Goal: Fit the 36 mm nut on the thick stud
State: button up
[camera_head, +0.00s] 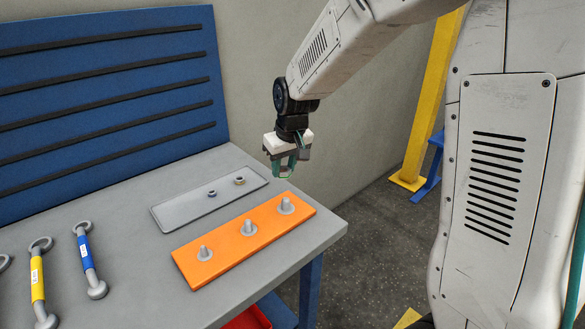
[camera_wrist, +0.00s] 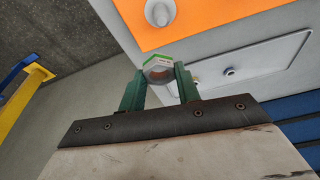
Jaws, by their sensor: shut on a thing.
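My gripper (camera_head: 284,168) is shut on a grey nut with a green-and-white top (camera_wrist: 159,69). The green fingers hold it from both sides in the wrist view. In the head view the gripper hangs in the air beyond the right end of an orange plate (camera_head: 226,245). Three grey studs stand upright on the plate: left (camera_head: 204,252), middle (camera_head: 248,228) and right (camera_head: 286,206). The right one looks thickest. One stud (camera_wrist: 160,12) shows at the top of the wrist view, apart from the held nut. No stud carries a nut.
A grey tray (camera_head: 170,215) behind the plate holds two smaller nuts (camera_head: 212,193) (camera_head: 240,180). Yellow (camera_head: 37,278) and blue (camera_head: 85,252) wrenches lie at the left. A blue slatted panel (camera_head: 100,95) stands behind. The table's right edge is close to the plate.

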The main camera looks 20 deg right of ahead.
aim_at(286, 199)
jog(key=s, duration=0.1)
jog(key=s+n, duration=0.2)
jog(key=shift+s+a+r, duration=0.1)
jog(key=shift+a+r, duration=0.3)
jog(key=shift+f, duration=2.45)
jog(key=shift+f+y, duration=0.3)
jog(key=shift+f, duration=1.55)
jog(key=o, duration=1.1)
jog(key=shift+o, duration=0.2)
